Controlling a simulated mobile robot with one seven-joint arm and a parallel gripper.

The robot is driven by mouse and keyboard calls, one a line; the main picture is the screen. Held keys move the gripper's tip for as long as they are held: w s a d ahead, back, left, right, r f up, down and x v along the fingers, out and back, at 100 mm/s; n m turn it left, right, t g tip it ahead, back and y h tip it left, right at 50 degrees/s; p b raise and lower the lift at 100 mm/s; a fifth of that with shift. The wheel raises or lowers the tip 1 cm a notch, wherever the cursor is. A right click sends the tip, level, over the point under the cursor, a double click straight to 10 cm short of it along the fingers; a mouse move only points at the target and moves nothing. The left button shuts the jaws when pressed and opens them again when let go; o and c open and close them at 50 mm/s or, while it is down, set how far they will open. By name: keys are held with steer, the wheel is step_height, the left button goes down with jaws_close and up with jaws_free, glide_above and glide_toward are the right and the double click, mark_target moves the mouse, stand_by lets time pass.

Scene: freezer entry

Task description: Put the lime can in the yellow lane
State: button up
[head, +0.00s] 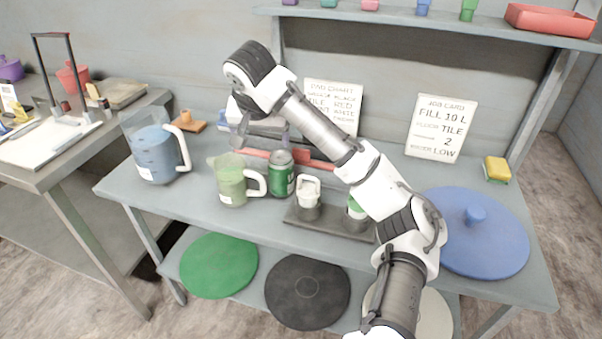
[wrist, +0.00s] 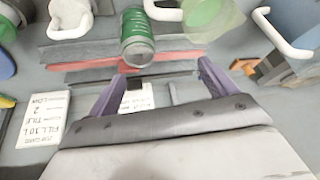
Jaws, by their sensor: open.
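A green can with a silver top (head: 281,173) stands upright on the table, just right of a green-tinted jug. It is the only can I can make out, and its green looks darker than lime. In the wrist view the can (wrist: 137,40) lies beyond the fingertips, toward the left finger. My gripper (wrist: 161,72) is open with nothing between its fingers. In the head view my gripper (head: 242,128) hangs above the back of the table, left of and behind the can, its fingers partly hard to see. I cannot make out a yellow lane; red and grey strips (wrist: 170,62) show behind the can.
A blue-filled jug (head: 154,155) and the green jug (head: 231,182) stand left of the can. A dark tray with white-handled items (head: 297,217) is to its right. A blue disc (head: 473,235), yellow sponge (head: 497,169) and job card (head: 441,128) are on the right.

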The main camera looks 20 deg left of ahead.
mark_target(283, 159)
steer(key=shift+m+g+h, duration=0.4)
steer(key=shift+m+h, duration=0.1)
steer(key=shift+h, duration=0.2)
steer(key=w+d+f, duration=0.1)
steer(key=f, duration=0.1)
steer(key=w+d+f, duration=0.1)
steer(key=f, duration=0.1)
steer(key=w+d+f, duration=0.1)
steer(key=f, duration=0.2)
steer(key=shift+w+d, duration=0.15)
steer(key=shift+s+a+p+x, duration=0.15)
steer(key=shift+p+x, duration=0.2)
steer(key=shift+x, duration=0.7)
steer(key=shift+a+p+x, duration=0.15)
steer(key=shift+p+x, duration=0.25)
steer(key=shift+x, duration=0.7)
steer(key=shift+s+a+p+x, duration=0.15)
steer(key=shift+p+x, duration=0.2)
steer(key=shift+x, duration=0.7)
steer(key=shift+w, duration=0.1)
steer(key=c, duration=1.4)
steer(key=shift+c, duration=0.2)
